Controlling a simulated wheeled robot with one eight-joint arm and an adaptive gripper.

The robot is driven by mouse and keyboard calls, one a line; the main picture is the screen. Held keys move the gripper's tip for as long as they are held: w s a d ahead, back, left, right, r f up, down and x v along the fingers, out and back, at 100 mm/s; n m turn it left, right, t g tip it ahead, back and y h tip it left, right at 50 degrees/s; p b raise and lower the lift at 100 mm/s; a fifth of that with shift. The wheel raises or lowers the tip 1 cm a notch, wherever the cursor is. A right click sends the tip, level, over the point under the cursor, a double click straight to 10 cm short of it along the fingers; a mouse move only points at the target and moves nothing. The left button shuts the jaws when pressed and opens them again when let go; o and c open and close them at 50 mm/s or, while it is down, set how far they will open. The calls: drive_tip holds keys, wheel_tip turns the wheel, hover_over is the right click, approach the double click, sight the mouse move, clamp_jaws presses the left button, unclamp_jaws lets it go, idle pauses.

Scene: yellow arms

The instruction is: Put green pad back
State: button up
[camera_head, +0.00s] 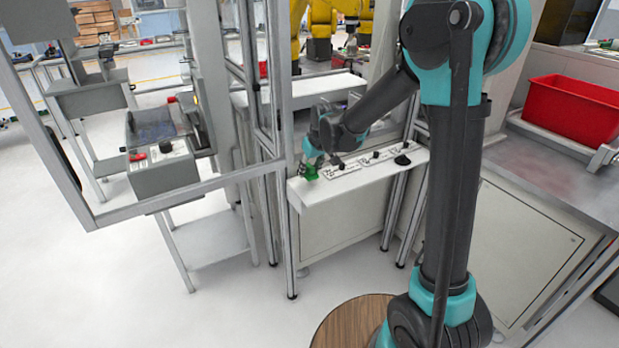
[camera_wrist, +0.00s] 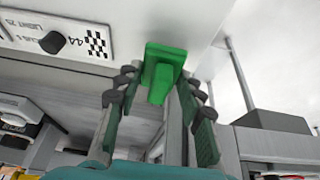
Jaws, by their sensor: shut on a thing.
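The green pad (camera_head: 310,173) is at the left end of a narrow white ledge (camera_head: 372,178) in the head view. My gripper (camera_head: 314,160) reaches down to it there. In the wrist view the green pad (camera_wrist: 163,66) sits between the fingertips of my gripper (camera_wrist: 157,88), which is shut on it. The pad is a flat square plate with a narrower green block on it. It lies against or very close to the white ledge surface; I cannot tell whether it touches.
White plates with black knobs (camera_head: 378,155) line the ledge to the right of the pad. One plate with a checker mark (camera_wrist: 95,42) shows in the wrist view. A metal frame post (camera_head: 287,190) stands just left of the ledge. A red bin (camera_head: 573,110) is at the far right.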

sight(309, 177)
drive_tip(key=shift+w+a+f, duration=0.1)
drive_tip(key=shift+f, duration=1.65)
drive_tip(key=shift+f, duration=0.1)
drive_tip(key=o, duration=1.2)
drive_tip(key=v, duration=1.2)
drive_tip(key=s+d+f+m+h, duration=0.1)
drive_tip(key=s+d+f+m, duration=0.2)
drive_tip(key=s+d, duration=0.8)
drive_tip(key=s+d+f+m+h, duration=0.1)
drive_tip(key=s+d+f+m, duration=0.2)
drive_tip(key=s+d+f, duration=0.5)
drive_tip(key=s+d, duration=0.4)
drive_tip(key=shift+s+d+f+m+h, duration=0.2)
drive_tip(key=shift+m+h, duration=0.1)
drive_tip(key=shift+m, duration=0.1)
